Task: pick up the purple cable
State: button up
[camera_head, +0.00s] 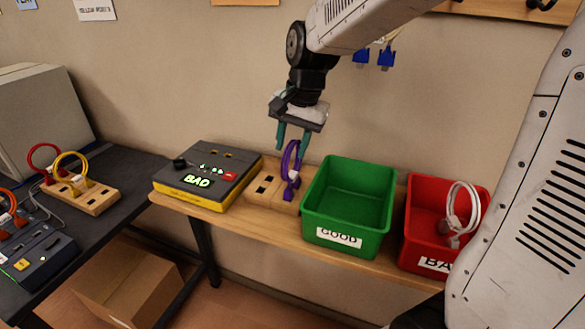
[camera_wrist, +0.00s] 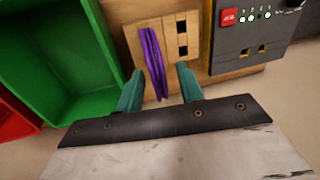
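The purple cable (camera_head: 290,165) stands as an upright loop in a wooden holder block (camera_head: 268,190), between the tester box and the green bin. My gripper (camera_head: 293,141) is above the holder, at the top of the loop, pointing down. In the wrist view the purple cable (camera_wrist: 154,62) lies between the two teal fingers of my gripper (camera_wrist: 160,88). The fingers are apart, with visible gaps to the cable. The lower end of the cable at the block is partly hidden in the wrist view.
A green bin (camera_head: 345,226) marked GOOD stands right of the holder, and a red bin (camera_head: 412,250) holds a white cable (camera_head: 462,212). A tester (camera_head: 208,172) showing BAD is on the left. Red and yellow cables (camera_head: 72,168) stand on a dark table at far left.

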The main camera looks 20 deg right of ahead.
jog(key=shift+f, duration=0.35)
grip_shut()
jog(key=shift+r, duration=0.1)
